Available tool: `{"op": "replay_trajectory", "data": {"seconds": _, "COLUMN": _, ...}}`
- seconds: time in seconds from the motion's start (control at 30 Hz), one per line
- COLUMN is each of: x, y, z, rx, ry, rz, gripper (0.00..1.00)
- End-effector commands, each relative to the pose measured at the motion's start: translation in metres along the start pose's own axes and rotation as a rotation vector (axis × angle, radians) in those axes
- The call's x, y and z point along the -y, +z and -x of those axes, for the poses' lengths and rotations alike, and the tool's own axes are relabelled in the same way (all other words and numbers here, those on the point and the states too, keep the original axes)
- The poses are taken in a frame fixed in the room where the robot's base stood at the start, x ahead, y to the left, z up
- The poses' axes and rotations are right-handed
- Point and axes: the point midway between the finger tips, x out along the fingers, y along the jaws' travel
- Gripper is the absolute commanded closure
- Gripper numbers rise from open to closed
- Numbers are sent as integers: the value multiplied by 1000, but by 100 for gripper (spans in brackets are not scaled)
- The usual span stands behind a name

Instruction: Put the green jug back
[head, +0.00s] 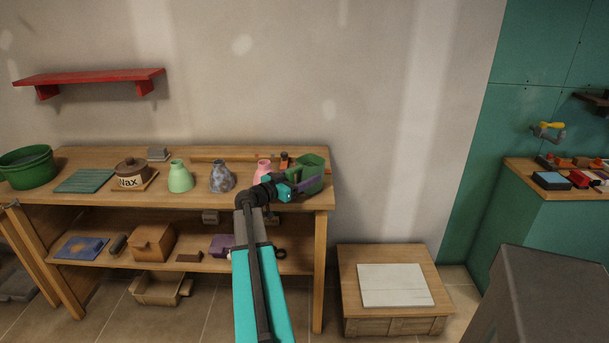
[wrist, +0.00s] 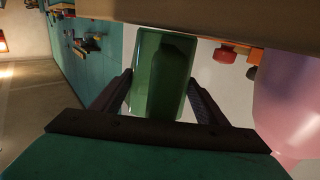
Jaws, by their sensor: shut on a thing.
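The green jug (head: 312,163) is a dark green, squarish open vessel at the right end of the workbench (head: 90,160) in the head view. My gripper (head: 302,184) is shut on it, reaching in from the front. In the wrist view the jug (wrist: 150,75) sits between my two fingers (wrist: 163,98), with a darker green shape showing within its rim. I cannot tell whether its base touches the bench top. A pink vase (head: 263,169) stands just left of the jug, partly hidden by my arm. It looms large at the right of the wrist view (wrist: 290,100).
A grey mottled vase (head: 222,177), a pale green vase (head: 180,178), a brown pot (head: 131,172) and a green tub (head: 28,167) stand further left. A red wall shelf (head: 90,76) is bare. A low wooden crate (head: 390,255) bears a white board (head: 395,285).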

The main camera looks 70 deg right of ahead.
Motion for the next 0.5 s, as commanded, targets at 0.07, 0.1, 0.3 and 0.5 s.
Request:
{"op": "replay_trajectory", "data": {"seconds": 0.07, "x": 0, "y": 1, "z": 0, "rx": -1, "ry": 0, "rz": 0, "gripper": 68}}
{"op": "replay_trajectory", "data": {"seconds": 0.1, "x": 0, "y": 1, "z": 0, "rx": -1, "ry": 0, "rz": 0, "gripper": 68}}
{"op": "replay_trajectory", "data": {"seconds": 0.3, "x": 0, "y": 3, "z": 0, "rx": 0, "ry": 0, "rz": 0, "gripper": 28}}
{"op": "replay_trajectory", "data": {"seconds": 0.5, "x": 0, "y": 2, "z": 0, "rx": 0, "ry": 0, "rz": 0, "gripper": 14}}
